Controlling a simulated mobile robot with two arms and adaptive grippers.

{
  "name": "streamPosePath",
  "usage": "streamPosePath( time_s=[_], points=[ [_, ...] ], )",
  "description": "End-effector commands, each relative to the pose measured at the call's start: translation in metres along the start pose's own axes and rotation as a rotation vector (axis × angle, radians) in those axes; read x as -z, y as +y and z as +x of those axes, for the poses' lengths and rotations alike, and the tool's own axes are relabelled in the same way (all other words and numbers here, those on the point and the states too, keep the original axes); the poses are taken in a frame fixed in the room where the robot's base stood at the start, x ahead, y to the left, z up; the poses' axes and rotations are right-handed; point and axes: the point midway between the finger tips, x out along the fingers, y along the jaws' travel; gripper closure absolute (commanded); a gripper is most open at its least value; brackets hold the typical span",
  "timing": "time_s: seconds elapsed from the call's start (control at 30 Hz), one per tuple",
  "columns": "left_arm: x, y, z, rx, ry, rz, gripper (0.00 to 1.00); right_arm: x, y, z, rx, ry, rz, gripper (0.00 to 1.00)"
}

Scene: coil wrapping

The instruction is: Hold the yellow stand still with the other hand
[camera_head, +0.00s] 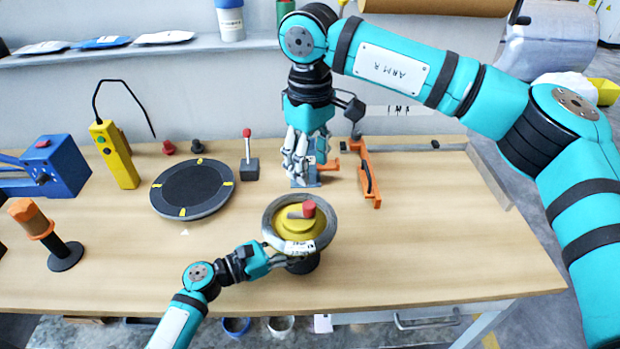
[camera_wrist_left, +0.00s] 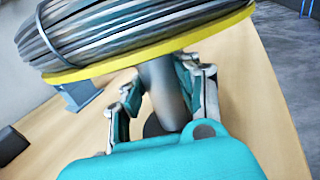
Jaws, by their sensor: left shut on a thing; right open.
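The yellow stand (camera_head: 298,222) is upright near the front middle of the table, with a ring of grey wire coil (camera_head: 272,216) around its top and a red knob (camera_head: 309,208). In the left wrist view the grey coil (camera_wrist_left: 120,28) rests on the yellow disc (camera_wrist_left: 110,66), above a grey post (camera_wrist_left: 163,90). My left gripper (camera_head: 277,260) is shut on the post below the disc; its fingers flank the post in the left wrist view (camera_wrist_left: 163,105). My right gripper (camera_head: 297,160) is open, pointing down behind the stand, over a small blue item (camera_head: 305,181) that it partly hides.
A black round turntable (camera_head: 193,186) lies left of the stand. A yellow pendant controller (camera_head: 117,155), a blue machine (camera_head: 62,167), an orange-topped holder (camera_head: 38,222) and a red-topped lever (camera_head: 248,158) stand further left. An orange bracket (camera_head: 367,172) is right of my right gripper. The table's right front is clear.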

Motion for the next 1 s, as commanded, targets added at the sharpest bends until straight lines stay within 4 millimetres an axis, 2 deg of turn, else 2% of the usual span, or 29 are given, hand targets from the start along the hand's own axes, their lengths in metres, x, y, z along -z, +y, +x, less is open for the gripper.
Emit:
streamPosePath(
  time_s=[0.13,0.47,0.5,0.7,1.0],
  points=[
    [0.0015,-0.0003,-0.0005,0.000,0.003,-0.001,1.00,-0.0002,-0.0001,-0.0083,0.001,-0.001,0.000,0.51],
    [0.0014,-0.0004,-0.0004,0.001,0.002,-0.001,1.00,-0.0002,-0.0002,-0.0089,0.001,-0.001,0.000,0.51],
    [0.0014,-0.0004,-0.0004,0.001,0.002,-0.001,0.67,-0.0002,-0.0002,-0.0088,0.001,-0.001,0.000,0.51],
    [0.0008,-0.0003,-0.0002,0.001,0.001,-0.001,0.41,-0.0002,-0.0002,-0.0087,0.001,-0.001,0.000,0.51],
    [0.0003,-0.0001,-0.0020,0.000,0.000,0.000,0.41,-0.0002,-0.0002,-0.0087,0.001,-0.001,0.000,0.51]
  ],
)
